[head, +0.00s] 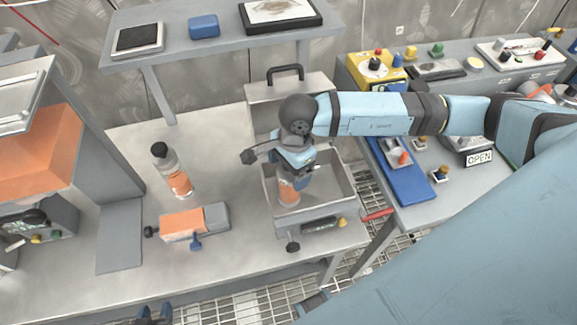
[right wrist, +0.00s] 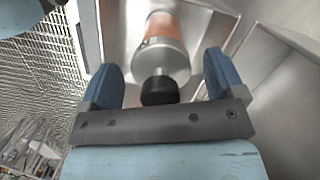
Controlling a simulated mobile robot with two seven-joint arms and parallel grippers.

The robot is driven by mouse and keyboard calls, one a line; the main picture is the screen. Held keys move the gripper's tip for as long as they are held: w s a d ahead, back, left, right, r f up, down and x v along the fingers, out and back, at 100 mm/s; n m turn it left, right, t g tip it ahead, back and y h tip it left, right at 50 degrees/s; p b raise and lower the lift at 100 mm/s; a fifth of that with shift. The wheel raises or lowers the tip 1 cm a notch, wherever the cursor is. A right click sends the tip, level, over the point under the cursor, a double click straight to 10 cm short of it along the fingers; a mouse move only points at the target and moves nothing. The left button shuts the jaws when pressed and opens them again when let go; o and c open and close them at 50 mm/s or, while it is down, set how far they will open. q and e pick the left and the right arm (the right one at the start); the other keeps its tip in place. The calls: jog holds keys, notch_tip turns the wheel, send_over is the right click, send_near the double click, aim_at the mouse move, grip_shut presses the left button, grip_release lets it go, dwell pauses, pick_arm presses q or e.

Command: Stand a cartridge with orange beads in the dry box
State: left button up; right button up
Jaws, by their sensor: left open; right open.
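The open dry box (head: 348,190) is a grey metal bin with its handled lid (head: 285,88) raised behind it. A cartridge with orange beads (head: 288,192) stands inside it, partly hidden by my right gripper (head: 296,166). In the right wrist view, the cartridge (right wrist: 160,50) shows its orange body, grey end and black cap. My right gripper's blue fingers (right wrist: 172,82) are open, one on each side of the cap with gaps. Another cartridge with orange beads (head: 178,180) stands upright on the bench, left of the box. My left gripper (head: 155,314) is open and empty at the bottom edge.
An orange and grey device (head: 182,225) with knobs lies on the bench in front of the standing cartridge. A shelf (head: 222,48) spans the back. An orange-panelled housing (head: 45,150) stands at left. A blue tray (head: 400,180) and an OPEN sign (head: 479,158) are at right.

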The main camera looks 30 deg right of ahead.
notch_tip(320, 180, up, 12)
jog(key=d+b, duration=0.1)
jog(key=shift+d+b, duration=0.35)
jog(key=shift+d, duration=0.05)
dwell(0.4)
